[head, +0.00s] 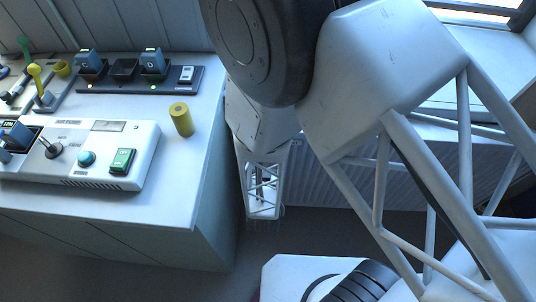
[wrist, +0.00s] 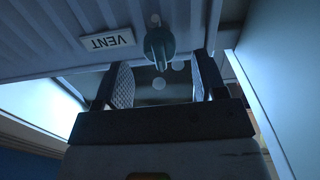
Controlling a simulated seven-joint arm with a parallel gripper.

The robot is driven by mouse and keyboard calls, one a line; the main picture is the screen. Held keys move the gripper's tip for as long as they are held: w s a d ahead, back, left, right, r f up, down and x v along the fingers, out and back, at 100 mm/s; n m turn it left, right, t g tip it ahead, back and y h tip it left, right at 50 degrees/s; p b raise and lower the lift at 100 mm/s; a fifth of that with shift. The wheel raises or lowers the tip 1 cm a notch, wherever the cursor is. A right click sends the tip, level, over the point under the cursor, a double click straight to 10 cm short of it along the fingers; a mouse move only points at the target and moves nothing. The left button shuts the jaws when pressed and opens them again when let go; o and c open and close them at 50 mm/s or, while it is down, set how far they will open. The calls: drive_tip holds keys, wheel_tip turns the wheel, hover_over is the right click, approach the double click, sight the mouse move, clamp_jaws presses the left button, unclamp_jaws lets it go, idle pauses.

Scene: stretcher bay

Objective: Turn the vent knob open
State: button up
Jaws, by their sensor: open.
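The vent knob (wrist: 160,45) is a teal-grey knob on a ribbed panel, at the top middle of the wrist view. A white label reading VENT (wrist: 107,40) shows upside down to its left. My gripper (wrist: 163,68) is open, with one textured finger at each side of the picture's middle. The knob lies in line with the gap between the fingers, nearer the right one, around or just past the fingertips. I see no contact, and the exact depth is unclear. In the head view my arm fills the middle and right, and I cannot make out the knob there.
A white counter (head: 190,205) stands at the left. It bears a control box (head: 60,180) with a lever, a teal button and a green switch, a yellow cylinder (head: 181,119) and a dark rack (head: 140,82). Pale round spots show beyond the fingers in the wrist view.

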drive_tip(key=shift+s, duration=1.55)
